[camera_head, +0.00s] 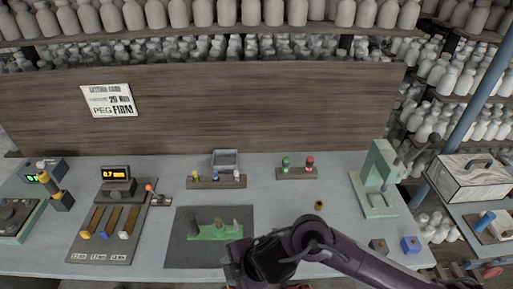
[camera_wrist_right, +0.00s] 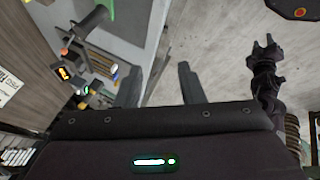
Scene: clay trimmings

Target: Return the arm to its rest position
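My right arm (camera_head: 355,262) reaches in from the right over the front edge of the bench in the head view. Its wrist end is near the dark mat; the fingertips are not clear there. In the right wrist view my right gripper (camera_wrist_right: 160,82) has its two fingers spread apart with nothing between them. Behind the fingers lie the bench edge and grey floor. Another dark gripper, which looks like my left (camera_wrist_right: 263,43), shows at the right of the wrist view over the floor, its fingers apart and empty. No left arm shows in the head view.
A dark mat (camera_head: 188,258) holds a green block (camera_head: 212,233) with upright pieces. A green press (camera_head: 377,185), a small blue box (camera_head: 411,245) and a brown block (camera_head: 379,246) stand near my right arm. A small brown cylinder (camera_head: 319,205) stands behind it.

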